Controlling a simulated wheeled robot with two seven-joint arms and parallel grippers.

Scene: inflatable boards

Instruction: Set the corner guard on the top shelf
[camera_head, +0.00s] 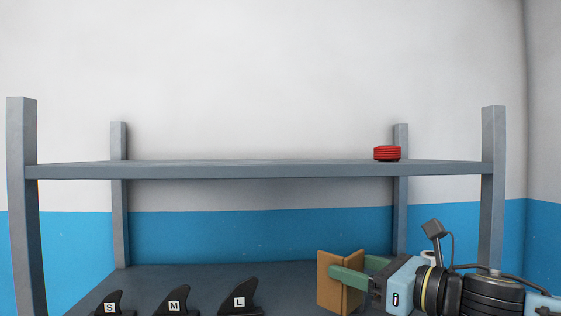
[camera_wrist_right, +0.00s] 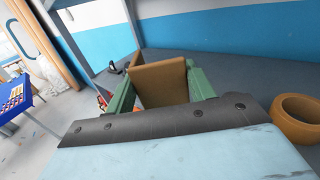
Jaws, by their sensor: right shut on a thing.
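The corner guard (camera_head: 328,283) is a brown, angled piece at the lower right of the head view. My right gripper (camera_head: 352,276) is shut on it with green fingers, below the level of the top shelf. In the right wrist view the corner guard (camera_wrist_right: 160,82) sits between the two fingers. The top shelf (camera_head: 250,168) is a grey board between grey posts, higher up and behind. A red, ribbed round thing (camera_head: 387,153) stands on its right part. My left gripper is not in view.
Three black fins marked S (camera_head: 108,308), M (camera_head: 174,298) and L (camera_head: 239,298) stand on the lower shelf (camera_head: 280,275). A brown ring-like roll (camera_wrist_right: 299,118) lies right of the gripper in the wrist view. The top shelf's left and middle are clear.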

